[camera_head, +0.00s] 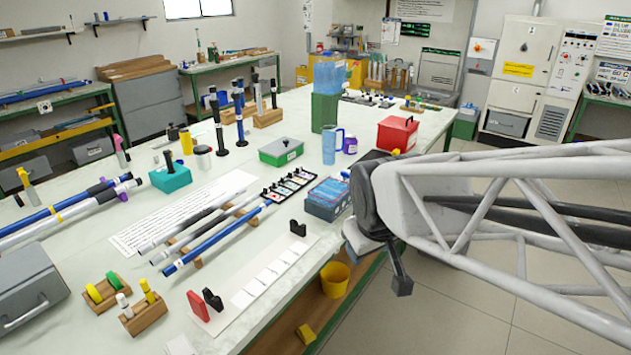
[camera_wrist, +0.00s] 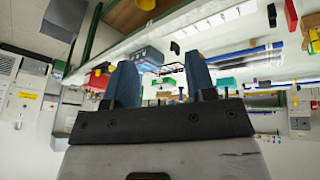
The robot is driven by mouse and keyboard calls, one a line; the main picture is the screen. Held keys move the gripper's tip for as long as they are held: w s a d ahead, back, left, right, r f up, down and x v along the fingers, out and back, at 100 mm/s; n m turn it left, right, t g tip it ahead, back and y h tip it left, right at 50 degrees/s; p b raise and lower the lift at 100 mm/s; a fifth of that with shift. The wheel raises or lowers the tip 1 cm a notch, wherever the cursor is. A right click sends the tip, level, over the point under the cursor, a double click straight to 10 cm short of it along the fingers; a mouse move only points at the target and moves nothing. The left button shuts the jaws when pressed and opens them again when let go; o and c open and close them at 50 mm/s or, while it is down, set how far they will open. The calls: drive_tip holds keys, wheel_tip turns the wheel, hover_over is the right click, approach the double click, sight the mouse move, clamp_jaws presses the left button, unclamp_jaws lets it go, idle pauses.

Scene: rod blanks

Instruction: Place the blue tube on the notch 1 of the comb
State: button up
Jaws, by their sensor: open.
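The blue tube (camera_head: 213,240) lies slanted on the table, the nearest to the front edge of a group of parallel tubes, with wooden supports (camera_head: 247,216) under them. It also seems to show in the wrist view (camera_wrist: 250,50), which looks upside down. I cannot tell for sure which piece is the comb, and no notch numbers are readable. My gripper (camera_head: 376,262) is beyond the table's front edge, to the right of the tubes and well apart from them. In the wrist view its two fingers (camera_wrist: 162,72) are spread with nothing held between them.
A marked white strip (camera_head: 268,274) lies along the front edge, with black uprights (camera_head: 298,228) and a red piece (camera_head: 198,306) near its ends. A blue box (camera_head: 328,199) and red case (camera_head: 397,133) stand near my arm. A yellow bin (camera_head: 335,279) is below the edge.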

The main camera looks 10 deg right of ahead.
drive_tip(key=s+r+m+g, duration=0.1)
drive_tip(key=s+m+g, duration=0.1)
drive_tip(key=s, duration=0.8)
drive_tip(key=shift+s+d+m, duration=0.15)
drive_tip(key=shift+d+m, duration=0.25)
drive_tip(key=shift+m, duration=0.3)
